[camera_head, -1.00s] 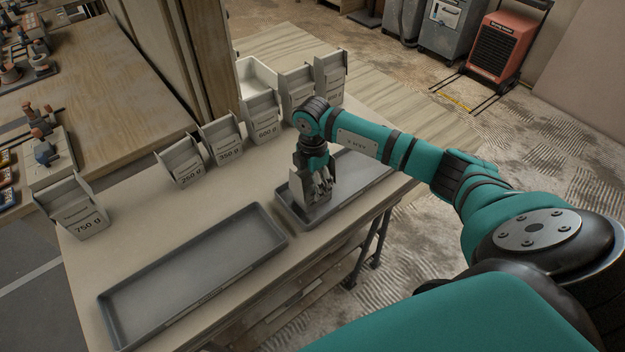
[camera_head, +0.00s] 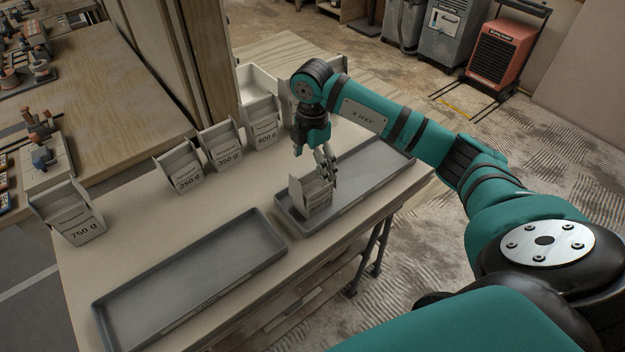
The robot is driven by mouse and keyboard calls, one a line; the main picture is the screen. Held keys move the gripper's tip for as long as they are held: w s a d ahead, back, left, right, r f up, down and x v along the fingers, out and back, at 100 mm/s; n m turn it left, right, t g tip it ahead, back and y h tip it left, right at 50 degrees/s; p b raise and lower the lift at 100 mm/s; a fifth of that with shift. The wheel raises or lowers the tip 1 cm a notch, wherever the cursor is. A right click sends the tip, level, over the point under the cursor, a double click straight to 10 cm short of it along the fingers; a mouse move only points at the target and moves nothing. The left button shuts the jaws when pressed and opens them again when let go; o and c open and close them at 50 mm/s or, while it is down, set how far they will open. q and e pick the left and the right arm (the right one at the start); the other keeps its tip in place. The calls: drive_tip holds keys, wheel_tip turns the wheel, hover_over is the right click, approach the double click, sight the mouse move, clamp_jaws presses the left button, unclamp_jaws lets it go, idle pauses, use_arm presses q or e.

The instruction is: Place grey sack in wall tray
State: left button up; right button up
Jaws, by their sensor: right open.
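A grey sack (camera_head: 312,197) stands at the left end of the far grey tray (camera_head: 377,171). Its label is too small to read. My right gripper (camera_head: 328,170) is just above and behind the sack, with its fingers apart and nothing held between them. A second grey tray (camera_head: 190,278), nearer and to the left, is empty. I cannot tell from the view which of the two trays is the wall tray. My left gripper is not in view.
Sacks marked 750 g (camera_head: 75,215), 250 g (camera_head: 184,172), 350 g (camera_head: 224,148) and 600 g (camera_head: 264,127) stand along the table's back. A white bin (camera_head: 258,80) is behind them. My right arm partly hides more sacks. Table space between sacks and trays is clear.

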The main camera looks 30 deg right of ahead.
drive_tip(key=shift+r, duration=1.7)
